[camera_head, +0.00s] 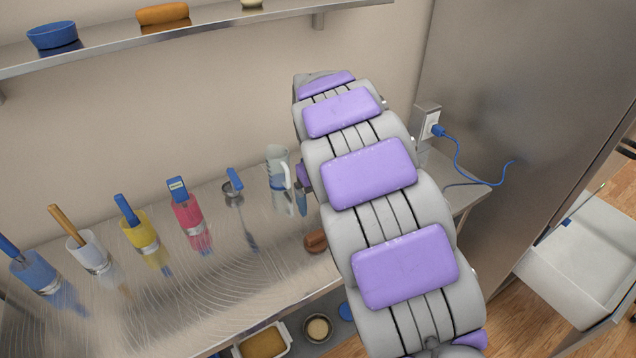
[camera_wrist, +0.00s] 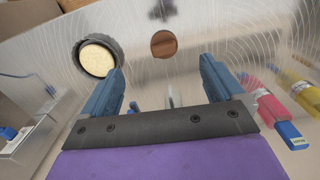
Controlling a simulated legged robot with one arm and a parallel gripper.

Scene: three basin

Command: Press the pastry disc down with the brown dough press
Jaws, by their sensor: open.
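The brown dough press (camera_wrist: 163,43) shows in the wrist view as a round brown shape on the steel counter, just beyond and between my fingertips. In the head view the brown press (camera_head: 315,242) stands at the left edge of my arm, partly hidden. The pale pastry disc (camera_wrist: 97,58) sits in a dark round tin in the wrist view, left of the press and beyond my left finger. My arm hides this disc in the head view. My gripper (camera_wrist: 160,72) is open and empty, its blue-grey fingers apart from both things.
Blue, white, yellow and pink cups (camera_head: 190,224) with utensils line the counter's left. A measuring jug (camera_head: 279,167) stands at the back, beside my arm. A blue cord (camera_head: 458,155) hangs from the outlet at right. A shelf below holds a tray (camera_head: 262,342) and round tin (camera_head: 318,329).

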